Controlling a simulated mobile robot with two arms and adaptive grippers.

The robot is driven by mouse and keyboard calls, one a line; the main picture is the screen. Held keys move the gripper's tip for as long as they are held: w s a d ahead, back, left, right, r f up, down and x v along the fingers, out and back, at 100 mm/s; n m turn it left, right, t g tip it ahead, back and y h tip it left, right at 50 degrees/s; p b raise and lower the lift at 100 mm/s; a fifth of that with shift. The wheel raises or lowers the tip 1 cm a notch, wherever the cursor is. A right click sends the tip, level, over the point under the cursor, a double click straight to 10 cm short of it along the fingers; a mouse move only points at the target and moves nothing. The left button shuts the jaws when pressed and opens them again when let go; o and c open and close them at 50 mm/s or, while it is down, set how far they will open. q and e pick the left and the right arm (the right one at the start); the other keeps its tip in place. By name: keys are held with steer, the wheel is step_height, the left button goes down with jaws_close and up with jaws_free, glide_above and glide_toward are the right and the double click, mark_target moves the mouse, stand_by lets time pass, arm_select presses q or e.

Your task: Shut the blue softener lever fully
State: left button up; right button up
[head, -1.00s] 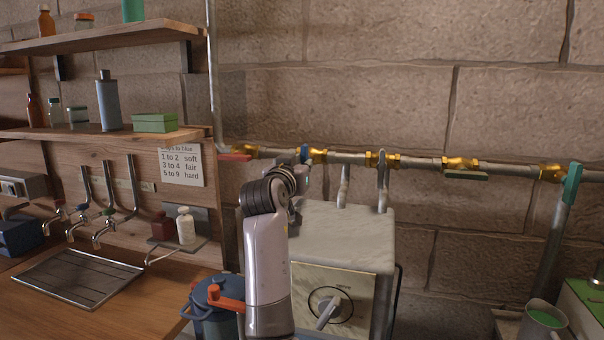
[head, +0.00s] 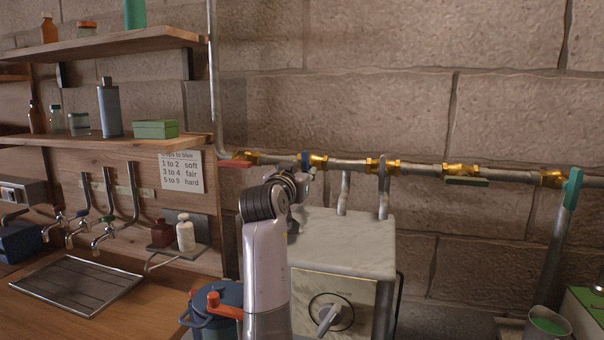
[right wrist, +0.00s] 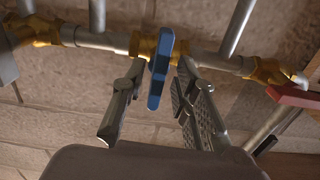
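The blue softener lever (head: 305,160) is on a brass valve on the wall pipe. It also shows in the right wrist view (right wrist: 160,66), where it lies across the line of the pipe. My right gripper (head: 303,180) is just below and in front of the valve in the head view. In the right wrist view my right gripper (right wrist: 157,100) is open, its two fingers on either side of the lever. Gaps show between the lever and both fingers, so it is not gripped. My left gripper is not in view.
A red lever (head: 236,164) is left of the blue one on the same pipe, and a green lever (head: 466,181) is to the right. The marble-topped softener box (head: 345,240) stands below. A blue pot (head: 222,295) is in front.

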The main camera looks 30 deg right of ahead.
steer(key=shift+s, duration=0.1)
steer(key=v, duration=0.7)
steer(key=shift+a, duration=0.15)
steer(key=shift+r, duration=0.1)
